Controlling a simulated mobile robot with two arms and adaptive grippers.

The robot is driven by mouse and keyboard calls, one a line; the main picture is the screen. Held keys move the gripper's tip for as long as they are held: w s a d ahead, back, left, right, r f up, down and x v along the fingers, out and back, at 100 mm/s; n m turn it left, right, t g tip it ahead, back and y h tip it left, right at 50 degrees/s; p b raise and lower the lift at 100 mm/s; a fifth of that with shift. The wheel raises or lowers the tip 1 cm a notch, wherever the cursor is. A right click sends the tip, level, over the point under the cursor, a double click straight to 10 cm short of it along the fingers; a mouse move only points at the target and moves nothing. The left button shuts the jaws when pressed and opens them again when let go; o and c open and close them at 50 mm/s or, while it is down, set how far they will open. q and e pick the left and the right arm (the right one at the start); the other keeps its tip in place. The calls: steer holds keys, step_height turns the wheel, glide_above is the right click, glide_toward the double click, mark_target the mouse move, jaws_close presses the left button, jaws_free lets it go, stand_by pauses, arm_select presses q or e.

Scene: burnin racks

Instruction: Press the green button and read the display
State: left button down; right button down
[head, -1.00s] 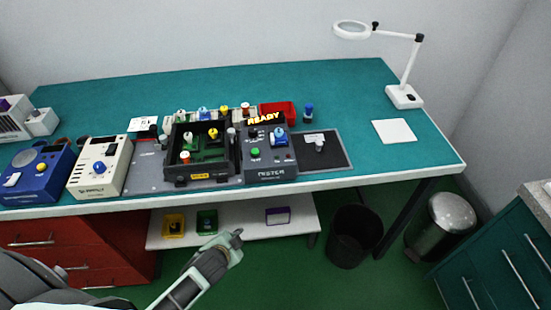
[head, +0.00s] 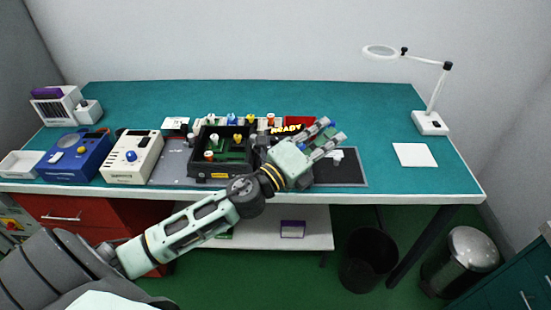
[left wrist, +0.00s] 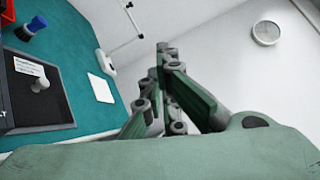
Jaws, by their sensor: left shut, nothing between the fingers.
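I cannot tell the gap between gripper and tester. My right gripper is not in view.
A black tray (head: 222,176) with knobbed parts stands left of the tester. A cream box (head: 131,158) and a blue box (head: 77,155) are further left. A black mat (head: 345,170) lies right of it. A magnifier lamp (head: 430,122) stands at right. The teal bench's back is clear.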

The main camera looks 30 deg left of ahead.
arm_select(q)
steer(key=d+r+m+g+h, duration=0.3)
steer(key=d+m+g+h, duration=0.15)
steer(key=m, duration=0.65)
steer(key=a+f+m+g+y, duration=0.2)
steer(key=a+m, duration=0.4)
steer(key=a, duration=0.3)
steer(key=a+f+m+g+y, duration=0.3)
steer(key=a+m+g+y, duration=0.1)
steer(key=a+m, duration=0.3)
steer(key=shift+w+a+f+y, duration=0.25)
steer(key=shift+w+a+y, duration=0.25)
steer(key=shift+a, duration=0.7)
